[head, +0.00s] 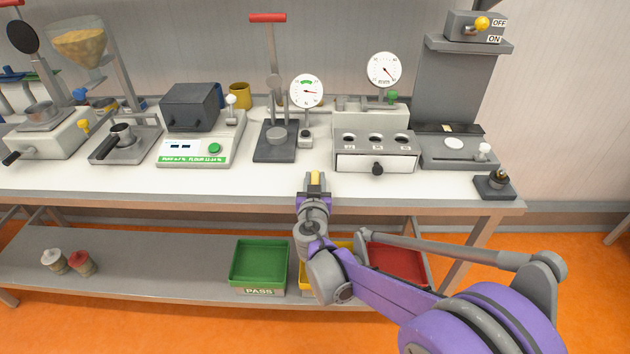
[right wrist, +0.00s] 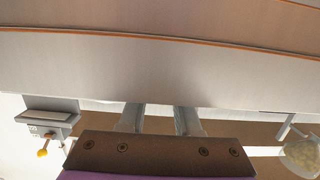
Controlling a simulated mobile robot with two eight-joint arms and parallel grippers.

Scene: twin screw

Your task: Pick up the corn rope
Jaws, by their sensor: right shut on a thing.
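My right gripper (head: 314,186) is in front of the bench's front edge, near the middle of the head view. It is shut on a small yellow piece that looks like the corn rope (head: 315,177), mostly hidden by the gripper. In the right wrist view the two fingers (right wrist: 159,119) show pale and blurred, and the held piece cannot be made out between them. My left gripper is not in view.
The white bench (head: 233,181) carries a grey three-hole block (head: 348,137), a red-handled press (head: 274,153) and a moisture meter (head: 190,160). A green PASS tray (head: 260,258) and a red tray (head: 404,275) are on the lower shelf (head: 170,278).

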